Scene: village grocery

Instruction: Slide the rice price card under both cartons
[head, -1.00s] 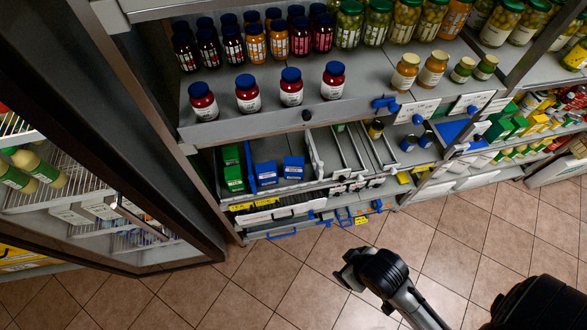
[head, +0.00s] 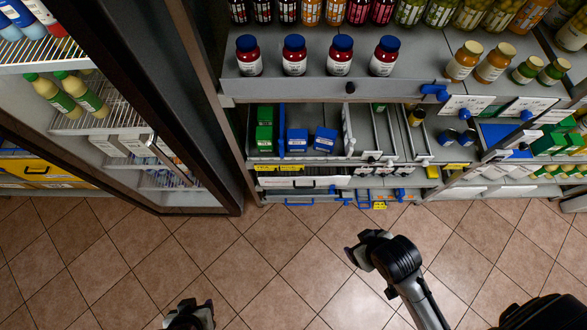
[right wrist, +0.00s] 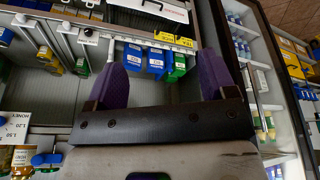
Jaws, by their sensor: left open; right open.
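Two blue cartons (head: 297,139) (head: 325,138) stand side by side in a low shelf bay; in the right wrist view the blue cartons (right wrist: 133,57) (right wrist: 155,63) show beyond my fingers. My left gripper (head: 190,314) is open at the bottom edge, partly cut off, far from the cartons.
Green cartons (head: 265,116) stand left of the blue ones, past a blue divider (head: 282,128). Jars with blue lids (head: 294,56) line the shelf above. A glass-fronted fridge (head: 190,120) stands close on the left. The tiled floor (head: 270,235) in front is clear.

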